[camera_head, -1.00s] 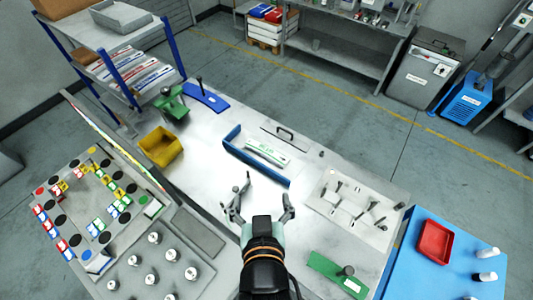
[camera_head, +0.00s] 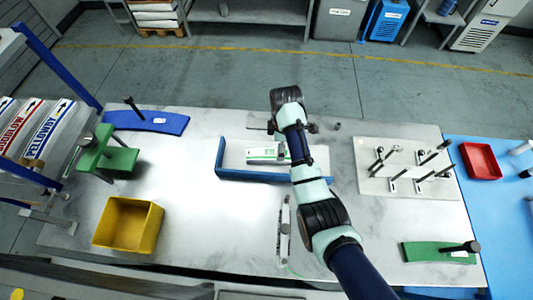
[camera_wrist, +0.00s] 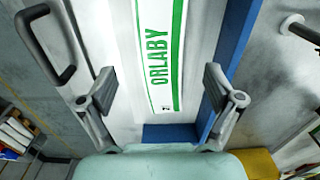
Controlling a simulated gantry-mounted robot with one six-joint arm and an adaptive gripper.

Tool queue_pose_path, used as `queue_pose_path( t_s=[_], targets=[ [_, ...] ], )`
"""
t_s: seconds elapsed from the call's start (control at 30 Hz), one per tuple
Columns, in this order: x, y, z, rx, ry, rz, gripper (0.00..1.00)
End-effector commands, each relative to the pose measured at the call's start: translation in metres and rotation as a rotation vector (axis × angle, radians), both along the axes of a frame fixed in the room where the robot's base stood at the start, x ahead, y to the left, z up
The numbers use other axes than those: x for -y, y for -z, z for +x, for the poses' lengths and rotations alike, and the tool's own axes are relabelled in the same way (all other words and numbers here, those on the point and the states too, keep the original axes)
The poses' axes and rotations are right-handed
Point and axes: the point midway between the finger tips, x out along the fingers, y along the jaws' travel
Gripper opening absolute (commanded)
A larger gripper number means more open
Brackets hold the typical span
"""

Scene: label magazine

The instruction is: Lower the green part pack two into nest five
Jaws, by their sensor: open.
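A flat white pack with green edge stripes and green "ORLABY" lettering (camera_wrist: 160,58) lies lengthwise between my fingers in the wrist view. In the head view the pack (camera_head: 262,153) sits inside a blue-walled tray (camera_head: 262,177), partly hidden by my arm. My gripper (camera_wrist: 159,85) is open, one finger on each side of the pack, with a visible gap on both sides. I cannot tell its height above the pack. My wrist hides the fingers in the head view. No nest number is readable.
A yellow bin (camera_head: 128,224), a green fixture (camera_head: 110,156) and a blue curved plate (camera_head: 146,121) stand left. A pegged plate (camera_head: 405,172) and a green block (camera_head: 438,251) are right. A dark handle (camera_wrist: 45,45) is beside the tray. Bare tabletop lies left of the tray.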

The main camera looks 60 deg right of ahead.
Motion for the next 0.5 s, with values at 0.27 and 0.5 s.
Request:
queue_pose_path(
  t_s=[0.27, 0.5],
  targets=[
    [-0.002, 0.027, 0.001, -0.002, -0.001, 0.002, 0.91],
    [-0.003, 0.065, 0.003, 0.000, -0.001, 0.001, 0.91]
  ],
)
